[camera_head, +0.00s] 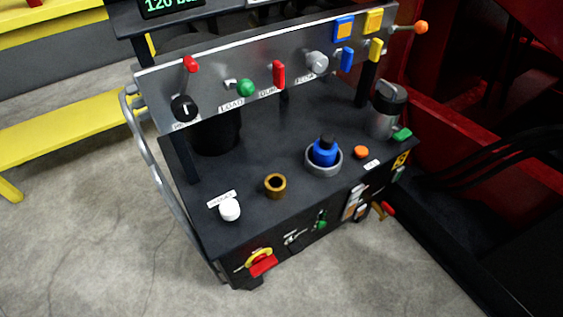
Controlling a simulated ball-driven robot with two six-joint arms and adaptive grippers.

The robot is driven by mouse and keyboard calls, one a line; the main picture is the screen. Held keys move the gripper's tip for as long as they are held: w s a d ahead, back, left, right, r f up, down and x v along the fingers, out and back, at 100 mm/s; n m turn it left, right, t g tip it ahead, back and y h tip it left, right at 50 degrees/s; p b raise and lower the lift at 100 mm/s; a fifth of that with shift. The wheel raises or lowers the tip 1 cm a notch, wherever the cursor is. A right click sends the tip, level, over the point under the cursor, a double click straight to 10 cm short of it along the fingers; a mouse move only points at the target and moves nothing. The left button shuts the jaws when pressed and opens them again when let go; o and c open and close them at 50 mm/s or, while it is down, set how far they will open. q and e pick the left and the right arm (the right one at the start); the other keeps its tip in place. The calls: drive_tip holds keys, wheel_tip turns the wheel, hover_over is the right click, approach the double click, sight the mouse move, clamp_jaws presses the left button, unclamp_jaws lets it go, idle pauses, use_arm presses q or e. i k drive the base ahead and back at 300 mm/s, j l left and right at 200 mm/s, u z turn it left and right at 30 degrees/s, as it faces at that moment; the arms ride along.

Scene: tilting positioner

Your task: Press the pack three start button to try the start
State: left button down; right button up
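A dark control console stands in the middle of the view (330,110). I cannot tell which control is the pack three start button, as most labels are too small or blurred to read. On the front face there is a small green button (321,225) and a red handle on a yellow plate (262,262). A round green knob (246,88) sits on the sloped grey panel near a "LOAD" label. A green piece (402,134) is at the right edge of the top. Neither of my grippers is in view.
The console top holds a white knob (229,210), a brass ring (275,187), a blue knob (324,152), an orange button (361,152) and a grey canister (386,112). Red levers stick out of the panel. A yellow rail (70,135) is left; red machinery is right.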

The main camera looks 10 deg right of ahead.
sight(321, 224)
drive_tip(key=z, duration=0.8)
